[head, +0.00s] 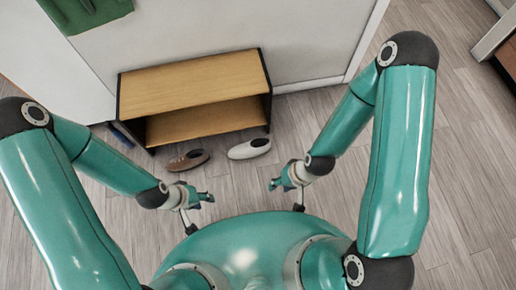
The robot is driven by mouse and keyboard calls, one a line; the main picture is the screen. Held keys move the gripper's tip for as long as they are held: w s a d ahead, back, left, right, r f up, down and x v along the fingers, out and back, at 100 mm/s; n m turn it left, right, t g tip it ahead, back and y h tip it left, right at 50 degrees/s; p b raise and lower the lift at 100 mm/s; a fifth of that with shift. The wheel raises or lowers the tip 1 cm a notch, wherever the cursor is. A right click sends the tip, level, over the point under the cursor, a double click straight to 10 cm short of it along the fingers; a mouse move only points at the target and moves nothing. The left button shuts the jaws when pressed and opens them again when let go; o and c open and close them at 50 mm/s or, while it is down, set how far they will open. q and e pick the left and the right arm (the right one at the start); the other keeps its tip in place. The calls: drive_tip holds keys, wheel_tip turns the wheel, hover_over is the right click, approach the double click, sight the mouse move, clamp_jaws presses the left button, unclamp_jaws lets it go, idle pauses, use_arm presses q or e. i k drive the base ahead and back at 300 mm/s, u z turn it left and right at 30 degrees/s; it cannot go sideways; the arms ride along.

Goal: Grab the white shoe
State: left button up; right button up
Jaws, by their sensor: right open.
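The white shoe (249,149) lies on the wooden floor in front of the shelf's right part. It is apart from both grippers. My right gripper (272,184) is open and empty, below and slightly right of the white shoe in the picture. My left gripper (208,198) is further left and lower, apart from the shoe. It looks empty, but its fingers are too small to tell whether they are open or shut.
A brown shoe (188,160) lies left of the white shoe. A low wooden shelf (195,85) with black sides stands against the wall behind both shoes. Bare floor (300,125) is free to the right of the white shoe.

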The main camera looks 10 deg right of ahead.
sight(256, 147)
drive_tip(key=u, duration=0.05)
drive_tip(key=i, duration=0.9)
drive_tip(key=z, duration=0.2)
drive_tip(key=k, duration=0.85)
drive_tip(key=u, duration=0.2)
drive_tip(key=i, duration=0.85)
drive_tip(key=z, duration=0.1)
